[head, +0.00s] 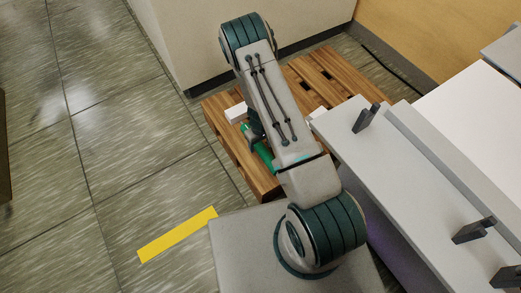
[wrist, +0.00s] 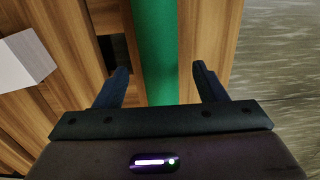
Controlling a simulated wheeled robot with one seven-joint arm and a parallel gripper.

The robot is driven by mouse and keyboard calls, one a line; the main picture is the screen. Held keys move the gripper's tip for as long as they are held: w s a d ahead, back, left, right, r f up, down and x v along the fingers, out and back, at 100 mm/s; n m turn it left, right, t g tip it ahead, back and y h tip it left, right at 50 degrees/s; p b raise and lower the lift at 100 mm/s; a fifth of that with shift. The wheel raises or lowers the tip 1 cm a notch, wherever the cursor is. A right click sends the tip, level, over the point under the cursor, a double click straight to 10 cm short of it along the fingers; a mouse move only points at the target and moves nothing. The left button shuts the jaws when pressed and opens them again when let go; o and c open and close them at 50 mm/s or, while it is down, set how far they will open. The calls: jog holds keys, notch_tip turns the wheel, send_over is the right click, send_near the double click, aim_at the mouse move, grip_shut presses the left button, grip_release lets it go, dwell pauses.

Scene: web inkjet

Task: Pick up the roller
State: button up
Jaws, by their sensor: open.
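The roller (wrist: 155,30) appears as a long green cylinder. In the wrist view it runs up the middle of the picture, between my gripper's (wrist: 160,69) two dark fingers, with a gap on each side. The fingers are apart and hold nothing. In the head view the green roller (head: 263,156) shows in part beside my arm, over the wooden pallet (head: 262,183). My arm hides the rest of it and most of my gripper. The roller's lower part in the wrist view is hidden behind the gripper body.
A white block (head: 236,112) lies on the pallet left of my arm; it also shows in the wrist view (wrist: 22,60). A grey machine with dark brackets (head: 367,117) stands right. A pale cabinet (head: 180,40) is behind. Tiled floor at left is open, with yellow tape (head: 178,235).

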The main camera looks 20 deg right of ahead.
jog(key=shift+f, duration=0.75)
jog(key=c, duration=1.3)
jog(key=shift+r, duration=0.1)
grip_shut()
jog(key=shift+r, duration=0.1)
